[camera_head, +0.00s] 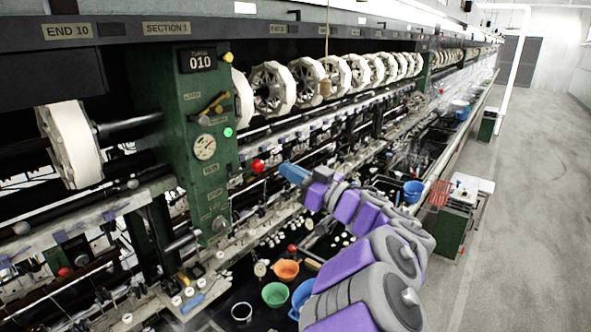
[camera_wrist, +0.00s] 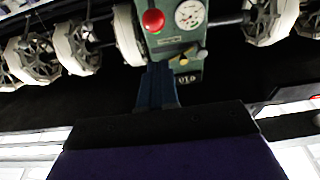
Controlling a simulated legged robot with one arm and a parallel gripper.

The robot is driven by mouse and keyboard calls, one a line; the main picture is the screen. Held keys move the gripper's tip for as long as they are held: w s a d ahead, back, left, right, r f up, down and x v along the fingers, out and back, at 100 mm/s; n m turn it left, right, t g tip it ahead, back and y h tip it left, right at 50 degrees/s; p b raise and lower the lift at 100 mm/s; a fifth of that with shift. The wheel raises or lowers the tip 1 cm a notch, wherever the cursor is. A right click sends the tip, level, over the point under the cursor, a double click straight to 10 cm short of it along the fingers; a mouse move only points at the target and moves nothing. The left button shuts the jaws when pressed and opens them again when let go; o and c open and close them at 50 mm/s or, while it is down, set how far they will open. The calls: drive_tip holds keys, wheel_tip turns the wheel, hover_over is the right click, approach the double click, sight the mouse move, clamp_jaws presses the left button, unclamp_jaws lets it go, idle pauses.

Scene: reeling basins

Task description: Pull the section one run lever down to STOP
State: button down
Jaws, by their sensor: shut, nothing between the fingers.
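The section one column (camera_head: 190,140) is green, with a 010 plate near its top and a round gauge (camera_head: 204,147). A red ball knob (camera_head: 257,166) shows beside its right edge, and a yellow handle (camera_head: 213,103) sits above the gauge. The small labels are unreadable, so I cannot tell which is the run lever. My gripper (camera_head: 294,173), with blue fingers, is shut and empty, to the right of the red knob and apart from it. In the wrist view, upside down, the fingers (camera_wrist: 158,85) point toward the column, with the red knob (camera_wrist: 153,20) beyond them.
White reels (camera_head: 272,88) run along the machine behind. Below are the basin ledge, a green bowl (camera_head: 275,294), an orange bowl (camera_head: 286,270) and a blue bucket (camera_head: 413,191). A green cabinet (camera_head: 453,230) stands by the clear grey aisle (camera_head: 530,200) at right.

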sight(261, 171)
drive_tip(key=x, duration=0.9)
drive_tip(key=shift+w+a+r+p, duration=0.15)
drive_tip(key=shift+w+a+p, duration=0.05)
drive_tip(key=shift+w+p, duration=0.1)
drive_tip(key=shift+w+a+p, duration=0.3)
drive_tip(key=shift+w+a, duration=0.15)
drive_tip(key=shift+a, duration=0.1)
drive_tip(key=shift+f, duration=0.45)
drive_tip(key=shift+s+d+f, duration=0.1)
drive_tip(key=shift+f, duration=0.1)
drive_tip(key=shift+s+d+f+b, duration=0.15)
drive_tip(key=shift+d+f+b, duration=0.05)
drive_tip(key=shift+f, duration=0.6)
drive_tip(key=shift+s+d+f+b, duration=0.15)
drive_tip(key=shift+d+f+b, duration=0.1)
drive_tip(key=shift+f, duration=0.65)
